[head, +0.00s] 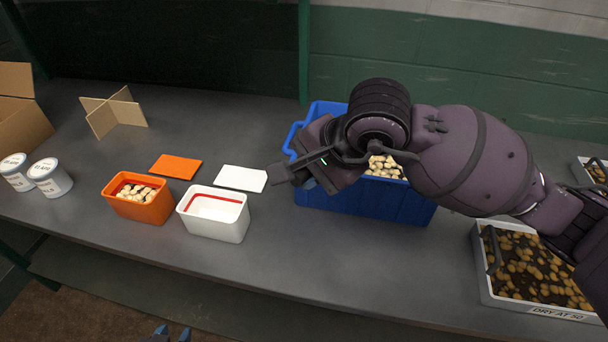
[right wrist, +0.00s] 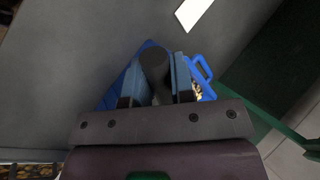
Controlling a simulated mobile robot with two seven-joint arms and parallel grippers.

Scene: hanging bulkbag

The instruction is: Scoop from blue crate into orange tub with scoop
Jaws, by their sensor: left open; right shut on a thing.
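The blue crate (head: 365,200) stands right of centre on the bench, with pale chunky pieces (head: 385,167) inside; my right arm hides much of it. It also shows behind the fingers in the right wrist view (right wrist: 110,100). The orange tub (head: 140,209) stands to the left and holds some similar pale pieces. My right gripper (right wrist: 157,80) is over the crate, shut on the dark round handle of the scoop (right wrist: 155,62). The scoop's bowl cannot be made out. My left gripper (head: 172,334) is open, with only its blue fingertips showing at the bottom edge, in front of the bench.
A white tub (head: 229,230) with a red line stands right beside the orange tub. Orange (head: 175,166) and white (head: 240,178) flat cards lie behind them. Two cans (head: 50,178), a cardboard divider (head: 115,110) and a box are left. A tray of brown pieces (head: 500,298) is right.

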